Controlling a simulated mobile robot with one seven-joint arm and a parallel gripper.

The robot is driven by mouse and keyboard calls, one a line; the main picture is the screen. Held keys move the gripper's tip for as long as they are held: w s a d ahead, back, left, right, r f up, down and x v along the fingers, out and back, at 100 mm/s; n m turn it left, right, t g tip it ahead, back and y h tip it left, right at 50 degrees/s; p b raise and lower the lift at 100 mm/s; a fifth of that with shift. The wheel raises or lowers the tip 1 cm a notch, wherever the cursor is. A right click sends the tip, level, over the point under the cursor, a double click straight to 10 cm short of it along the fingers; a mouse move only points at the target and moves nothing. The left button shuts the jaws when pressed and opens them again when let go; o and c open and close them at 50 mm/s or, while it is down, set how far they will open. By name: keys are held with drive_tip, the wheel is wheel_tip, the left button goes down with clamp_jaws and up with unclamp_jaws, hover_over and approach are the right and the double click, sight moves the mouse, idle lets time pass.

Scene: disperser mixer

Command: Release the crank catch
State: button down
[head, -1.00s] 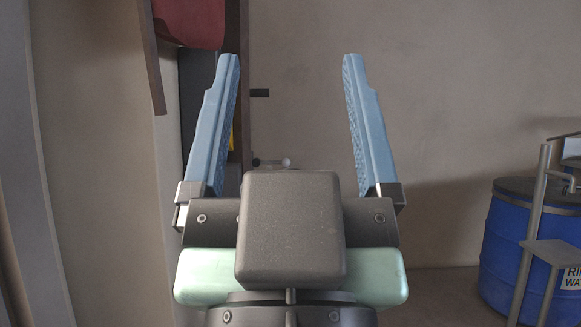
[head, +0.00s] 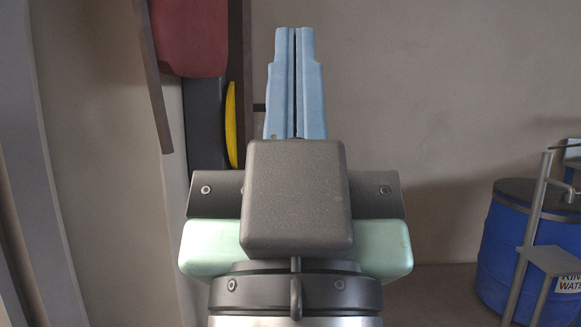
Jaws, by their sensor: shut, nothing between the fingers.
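My gripper (head: 295,36) is in the middle of the head view, fingers pointing up and away. Its two blue fingers are closed together with only a thin dark line between them, and they hold nothing. The mixer's red housing (head: 190,38) and dark column (head: 206,125) stand to the left of the fingers. A curved yellow part (head: 231,125) shows beside the column. A short dark stub (head: 259,107) sticks out just left of the fingers. I cannot make out the crank catch; my gripper body may hide it.
A blue drum (head: 502,245) stands at the lower right, with a grey metal stand (head: 553,258) in front of it. A plain wall (head: 420,90) fills the background, and the space right of my fingers is clear.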

wheel_tip(320, 180, up, 30)
drive_tip(key=p, duration=2.7)
drive_tip(key=shift+r+p, duration=0.15)
drive_tip(key=shift+p, duration=0.15)
drive_tip(key=shift+w, duration=0.1)
